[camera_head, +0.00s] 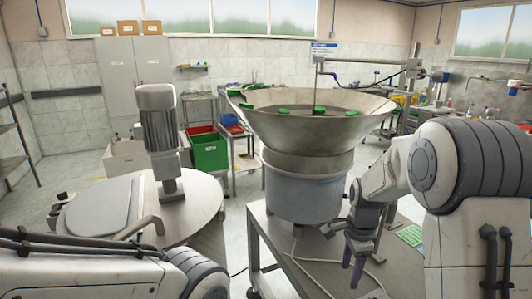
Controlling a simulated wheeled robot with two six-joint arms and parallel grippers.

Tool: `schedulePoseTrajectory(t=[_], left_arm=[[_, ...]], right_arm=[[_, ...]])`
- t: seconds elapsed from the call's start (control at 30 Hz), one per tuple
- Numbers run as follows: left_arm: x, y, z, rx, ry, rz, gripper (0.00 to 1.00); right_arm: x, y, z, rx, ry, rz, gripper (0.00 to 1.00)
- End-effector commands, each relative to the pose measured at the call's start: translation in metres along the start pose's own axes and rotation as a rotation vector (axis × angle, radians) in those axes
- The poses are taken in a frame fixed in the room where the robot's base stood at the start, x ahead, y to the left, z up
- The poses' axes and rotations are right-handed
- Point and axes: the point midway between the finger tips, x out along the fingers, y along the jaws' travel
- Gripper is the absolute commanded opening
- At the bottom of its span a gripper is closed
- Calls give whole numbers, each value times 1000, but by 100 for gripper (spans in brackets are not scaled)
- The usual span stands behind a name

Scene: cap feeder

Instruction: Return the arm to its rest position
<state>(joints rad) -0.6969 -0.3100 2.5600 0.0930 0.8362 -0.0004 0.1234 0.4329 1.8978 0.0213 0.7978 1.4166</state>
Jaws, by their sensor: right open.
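My right arm (447,170) comes in from the right. Its dark gripper (356,268) points down beside the cap feeder, over the metal table, with its jaws open and no object seen between them. My left arm (95,272) shows only in part along the bottom left; its gripper is out of view. The cap feeder has a wide metal bowl (300,135) on a grey-blue drum (303,190). Several green caps (319,110) lie inside the bowl near its rim.
A round steel lid with a motor (157,115) stands at left. Green and red bins (208,152) are behind. Floor shows between them.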

Motion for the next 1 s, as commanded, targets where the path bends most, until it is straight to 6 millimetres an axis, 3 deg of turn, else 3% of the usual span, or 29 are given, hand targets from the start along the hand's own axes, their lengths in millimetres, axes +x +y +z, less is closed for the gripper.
schedulePoseTrajectory(t=[0.03, 0.17, 0.2, 0.33, 0.4, 0.5, 0.6, 1.0], left_arm=[[0, 0, 0, 0, 0, 0, 69], [0, 0, 0, 0, 0, 0, 69], [0, 0, 0, 0, 0, 0, 69], [0, 0, 0, 0, 0, 0, 69], [0, 0, 0, 0, 0, 0, 69], [0, 0, 0, 0, 0, 0, 69], [0, 0, 0, 0, 0, 0, 69], [0, 0, 0, 0, 0, 0, 69]], right_arm=[[-16, 15, 38, -202, -4, -10, 63], [-43, 73, 115, -761, -19, -23, 63], [-50, 96, 135, -943, -24, -28, 63], [-62, 169, 175, -1486, -38, -46, 63], [-64, 203, 185, -1727, -45, -55, 63], [-64, 237, 189, -1984, -52, -67, 63], [-63, 256, 190, -2133, -57, -73, 63], [-62, 263, 189, -2192, -59, -76, 63]])
